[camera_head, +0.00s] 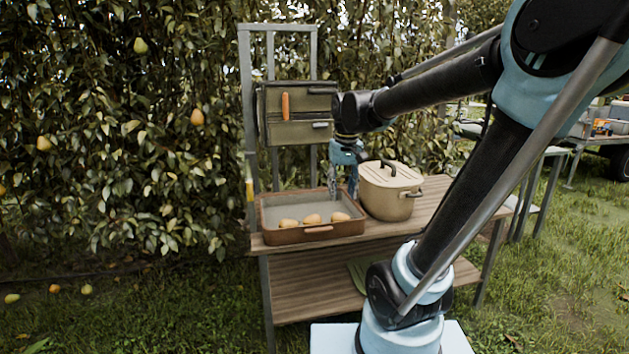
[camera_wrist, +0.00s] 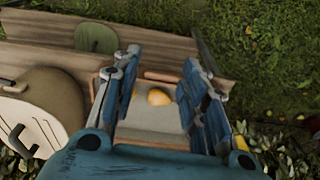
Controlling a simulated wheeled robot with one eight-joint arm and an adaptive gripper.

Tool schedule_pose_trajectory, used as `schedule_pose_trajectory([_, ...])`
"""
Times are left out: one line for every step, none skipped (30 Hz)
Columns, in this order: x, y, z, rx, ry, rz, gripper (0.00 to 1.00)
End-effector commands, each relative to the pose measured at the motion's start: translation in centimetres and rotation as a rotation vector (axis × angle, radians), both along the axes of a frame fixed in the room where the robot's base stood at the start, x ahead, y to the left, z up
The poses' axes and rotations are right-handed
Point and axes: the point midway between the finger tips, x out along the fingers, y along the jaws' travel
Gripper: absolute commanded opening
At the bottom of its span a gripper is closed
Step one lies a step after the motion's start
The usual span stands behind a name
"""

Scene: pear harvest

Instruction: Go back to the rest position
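My gripper (camera_head: 343,184) hangs pointing down over the back right of a brown-rimmed tray (camera_head: 284,237), just left of the pot. In the wrist view, my gripper's (camera_wrist: 161,62) two blue fingers stand wide apart with nothing held between them. Several pears (camera_head: 312,219) lie in the tray along its front side. A yellow pear (camera_wrist: 157,97) shows between the fingers in the wrist view, lying in the tray below them. Part of the tray is hidden behind the fingers in that view.
A beige lidded pot (camera_head: 385,201) stands close right of the tray on the wooden table (camera_head: 432,212). Pears hang in the hedge (camera_head: 197,117); others lie on the grass (camera_head: 87,289).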

Motion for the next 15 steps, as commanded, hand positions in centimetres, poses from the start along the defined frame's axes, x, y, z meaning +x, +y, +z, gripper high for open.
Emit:
schedule_pose_trajectory([-1.2,-1.2,-0.6,0.001,-0.006,-0.015,0.4])
schedule_pose_trajectory([-1.9,-1.8,-1.0,0.001,-0.009,-0.021,0.4])
schedule_pose_trajectory([-2.7,-2.5,-1.5,0.002,-0.014,-0.032,0.4])
schedule_pose_trajectory([-3.3,-3.1,-1.9,0.002,-0.017,-0.038,0.4])
schedule_pose_trajectory([-4.0,-3.6,-2.3,0.003,-0.02,-0.044,0.4])
schedule_pose_trajectory([-4.9,-4.3,-2.9,0.003,-0.024,-0.054,0.4])
schedule_pose_trajectory([-5.5,-4.8,-3.3,0.003,-0.027,-0.06,0.4])
schedule_pose_trajectory([-6.2,-5.3,-3.8,0.003,-0.031,-0.068,0.4])
schedule_pose_trajectory([-7.0,-5.8,-4.5,0.003,-0.036,-0.077,0.4])
schedule_pose_trajectory([-7.6,-6.3,-5.0,0.004,-0.039,-0.084,0.4])
schedule_pose_trajectory([-8.3,-6.7,-5.5,0.004,-0.043,-0.09,0.4])
schedule_pose_trajectory([-9.1,-7.2,-6.2,0.003,-0.047,-0.099,0.4])
schedule_pose_trajectory([-9.7,-7.6,-6.8,0.003,-0.05,-0.106,0.4])
schedule_pose_trajectory([-10.3,-7.9,-7.3,0.003,-0.053,-0.113,0.4])
schedule_pose_trajectory([-11.1,-8.4,-8.1,0.002,-0.057,-0.122,0.4])
